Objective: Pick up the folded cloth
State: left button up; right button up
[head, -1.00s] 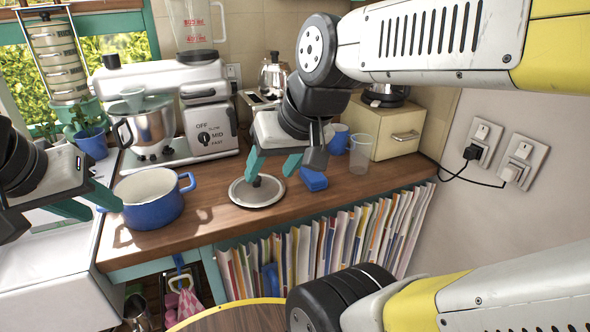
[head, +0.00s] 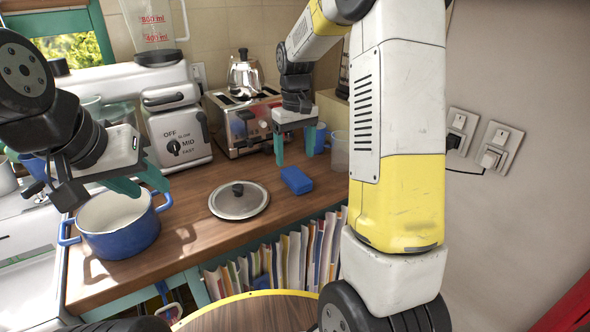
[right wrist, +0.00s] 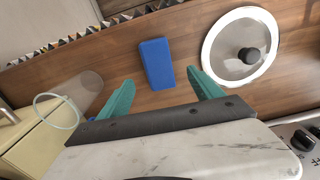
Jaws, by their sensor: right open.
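The folded cloth (head: 296,180) is a small blue block lying flat on the wooden counter, right of the pan lid. My right gripper (head: 295,150) is open and empty, pointing down above and slightly behind it. In the right wrist view the cloth (right wrist: 157,64) lies ahead of the two spread teal fingers (right wrist: 160,80), roughly between their lines, and nothing is held. My left gripper (head: 142,186) is open with nothing visible between its fingers, above the blue pot at the left.
The glass pan lid (head: 239,201) lies left of the cloth. The blue pot (head: 122,243) stands at the left. A toaster (head: 232,125) and a clear cup (head: 340,150) stand behind. Upright books (head: 290,258) fill the shelf below the counter's front edge.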

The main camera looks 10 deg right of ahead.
aim_at(296, 175)
jog(key=f, duration=0.7)
jog(key=shift+d+f, duration=0.2)
jog(key=shift+f, duration=0.2)
jog(key=shift+c, duration=0.3)
jog(key=c, duration=1.4)
jog(key=shift+o, duration=0.2)
